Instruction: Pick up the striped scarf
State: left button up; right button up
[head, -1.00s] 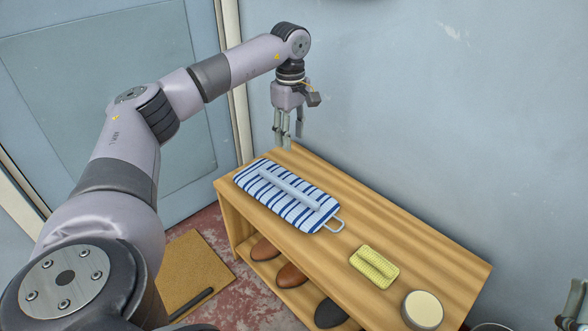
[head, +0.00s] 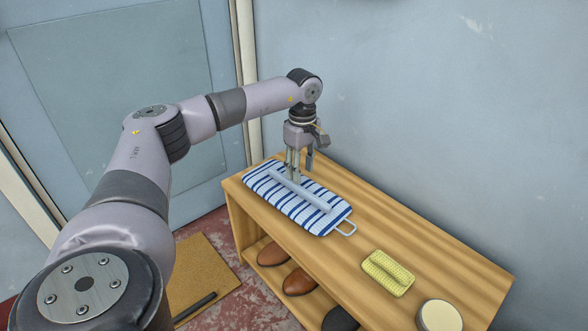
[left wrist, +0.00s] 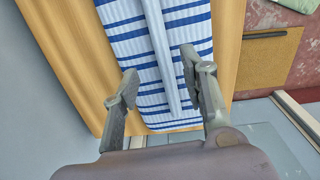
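My left gripper (head: 294,178) points down over the scarf. Its fingers (left wrist: 158,75) are spread apart and empty, one on each side of the bar. Whether the fingertips touch the cloth is unclear. My right gripper is out of view.
The bench top (head: 420,252) also holds a yellow sponge-like block (head: 388,273) and a round pale-topped tin (head: 440,316). Brown shoes (head: 298,282) sit on the shelf below. A wall stands close behind the bench. A tan mat (head: 203,272) lies on the floor.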

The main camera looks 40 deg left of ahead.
aim_at(299, 187)
pick_arm(q)
jog(key=shift+s+a+f+b, duration=0.1)
jog(key=shift+f+b, duration=0.75)
jog(key=shift+f, duration=0.65)
jog(key=shift+s+a+f+b, duration=0.1)
jog(key=shift+f+b, duration=0.7)
jog(key=shift+f, duration=0.7)
grip_shut()
